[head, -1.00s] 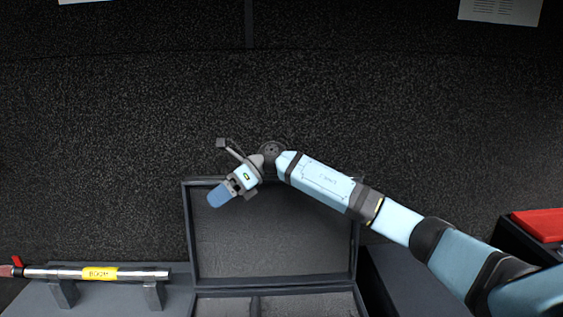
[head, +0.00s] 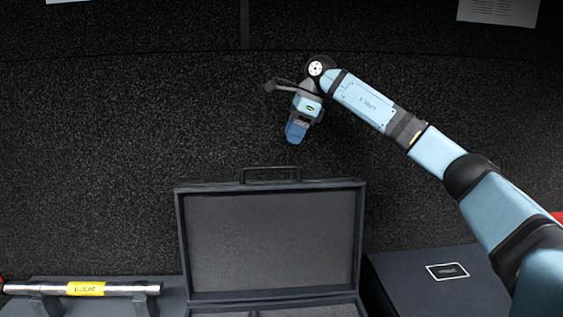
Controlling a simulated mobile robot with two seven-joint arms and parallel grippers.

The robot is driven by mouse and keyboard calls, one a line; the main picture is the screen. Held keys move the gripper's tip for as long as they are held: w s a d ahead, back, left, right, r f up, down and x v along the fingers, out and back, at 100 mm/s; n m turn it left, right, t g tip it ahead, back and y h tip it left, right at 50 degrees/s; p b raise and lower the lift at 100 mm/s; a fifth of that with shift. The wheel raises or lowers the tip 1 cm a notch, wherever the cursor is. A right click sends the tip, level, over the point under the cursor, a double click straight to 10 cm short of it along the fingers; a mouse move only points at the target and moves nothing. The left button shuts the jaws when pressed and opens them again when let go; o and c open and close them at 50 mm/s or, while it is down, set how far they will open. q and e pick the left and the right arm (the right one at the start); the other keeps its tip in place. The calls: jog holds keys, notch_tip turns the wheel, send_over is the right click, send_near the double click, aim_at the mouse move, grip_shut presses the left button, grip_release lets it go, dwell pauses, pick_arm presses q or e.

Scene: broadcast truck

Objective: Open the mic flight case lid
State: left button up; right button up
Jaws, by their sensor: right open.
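The mic flight case stands at the bottom middle of the head view. Its dark lid (head: 272,243) is raised upright, with the grey lining facing me and a handle (head: 270,173) on its top edge. Only a strip of the case base (head: 275,311) shows at the bottom edge; the rest is out of view. My right gripper (head: 296,134) is above the lid, a little right of its handle and apart from it. It points down, is open and holds nothing that I can see. My left gripper is not in view.
A boom pole (head: 125,289) with a yellow label rests on stands at the lower left. A dark closed box (head: 440,281) with a white-framed label stands right of the case. A dark textured wall (head: 120,150) fills the back.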

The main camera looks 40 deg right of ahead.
jog(key=x, duration=0.8)
jog(key=shift+f, duration=0.15)
jog(key=shift+a, duration=0.1)
grip_shut()
